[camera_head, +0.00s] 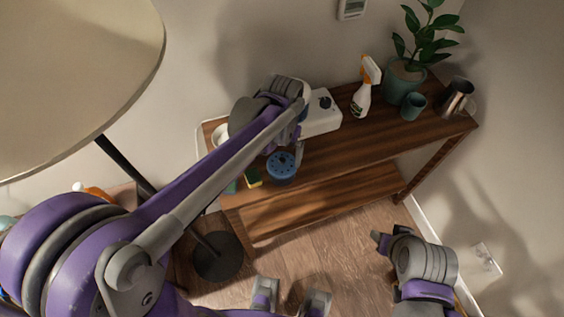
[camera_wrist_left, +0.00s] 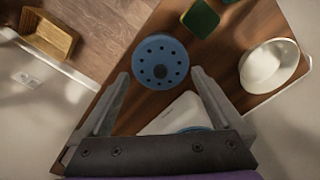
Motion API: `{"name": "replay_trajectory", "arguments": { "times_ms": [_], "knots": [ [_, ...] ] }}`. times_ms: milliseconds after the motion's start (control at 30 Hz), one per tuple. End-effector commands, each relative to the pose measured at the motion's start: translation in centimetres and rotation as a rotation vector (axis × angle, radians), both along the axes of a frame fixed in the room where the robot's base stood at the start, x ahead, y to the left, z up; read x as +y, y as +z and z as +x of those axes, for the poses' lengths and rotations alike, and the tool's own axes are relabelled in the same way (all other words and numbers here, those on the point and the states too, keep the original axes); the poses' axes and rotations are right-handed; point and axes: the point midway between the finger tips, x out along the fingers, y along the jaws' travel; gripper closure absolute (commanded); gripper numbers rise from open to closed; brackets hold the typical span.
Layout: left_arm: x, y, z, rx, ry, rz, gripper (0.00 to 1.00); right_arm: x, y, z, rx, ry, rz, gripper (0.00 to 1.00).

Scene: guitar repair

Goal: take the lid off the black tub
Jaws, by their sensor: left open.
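A round blue piece (camera_head: 281,165) with a ring of dark holes and a dark centre knob sits on the wooden shelf unit's top, near its front left. It also shows in the left wrist view (camera_wrist_left: 160,50). I see no plainly black tub; whatever is under the blue top is mostly hidden. My left gripper (camera_wrist_left: 160,74) is open and empty, its fingers to either side of the blue piece in that view. Contact cannot be told. In the head view the left arm hides most of the gripper. My right gripper (camera_head: 382,241) is low at the right, its jaws unclear.
A green and yellow sponge (camera_head: 253,178) and a white bowl (camera_wrist_left: 268,66) are nearby. A white box (camera_head: 321,118) stands behind. A spray bottle (camera_head: 362,95), potted plant (camera_head: 402,80), teal cup (camera_head: 413,106) and metal jug (camera_head: 455,97) stand right. A lamp (camera_head: 75,60) is left.

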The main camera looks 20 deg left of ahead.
Motion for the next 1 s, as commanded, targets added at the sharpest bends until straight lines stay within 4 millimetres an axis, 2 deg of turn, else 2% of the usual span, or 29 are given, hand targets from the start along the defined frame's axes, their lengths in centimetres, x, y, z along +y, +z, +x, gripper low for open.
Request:
{"name": "replay_trajectory", "arguments": {
  "times_ms": [33, 167, 433, 867, 1000],
  "knots": [
    [0.0, -0.8, 0.0, 0.0, 0.0, 0.0, 0.0, 0.0, -0.1, 0.0, 0.0, 0.0, 0.0, 0.5],
    [0.0, -2.2, 0.0, 0.0, 0.0, 0.0, 0.0, 0.0, -0.2, 0.0, 0.001, 0.0, 0.0, 0.5],
    [0.0, -2.5, 0.0, 0.0, 0.0, 0.0, 0.0, 0.0, -0.2, 0.0, 0.001, 0.0, 0.0, 0.5],
    [0.0, -2.5, 0.0, 0.0, 0.0, 0.0, 0.77, 0.0, -0.2, 0.0, 0.001, 0.0, 0.0, 0.5],
    [0.0, -2.5, -0.1, 0.0, 0.0, -0.001, 0.8, 0.0, -0.2, -0.1, 0.001, 0.0, 0.0, 0.5]
  ]
}}
